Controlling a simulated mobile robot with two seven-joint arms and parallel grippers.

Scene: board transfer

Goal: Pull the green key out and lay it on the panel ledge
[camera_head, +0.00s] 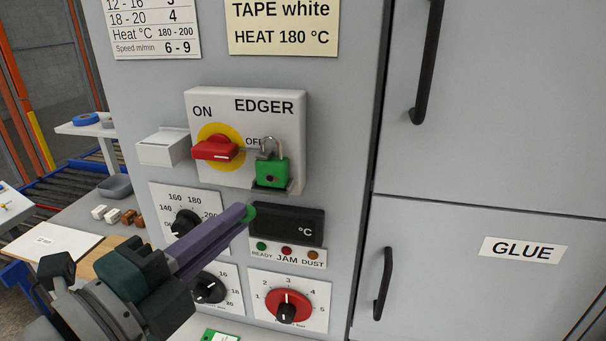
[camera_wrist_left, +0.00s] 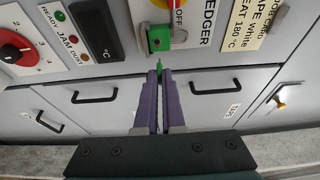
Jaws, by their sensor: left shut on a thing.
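The green padlock (camera_head: 271,172) hangs on a grey shackle beside the red switch handle (camera_head: 215,149) of the EDGER panel (camera_head: 262,101). My left gripper (camera_head: 241,215) has long purple fingers, shut on the green key (camera_head: 249,211) just below the padlock. The left wrist view shows the key (camera_wrist_left: 160,65) at the fingertips (camera_wrist_left: 160,78), apart from the padlock (camera_wrist_left: 159,38). Most of the key is hidden by the fingers. A small white box-like ledge (camera_head: 163,148) sticks out left of the switch. My right gripper is not in view.
Dials, a dark °C display (camera_head: 285,224) and indicator lamps sit close around the gripper. A pale surface with a green-edged card (camera_head: 220,336) shows below the panel. Cabinet doors with black handles (camera_head: 383,284) are at right. A bench with small blocks (camera_head: 116,216) is at left.

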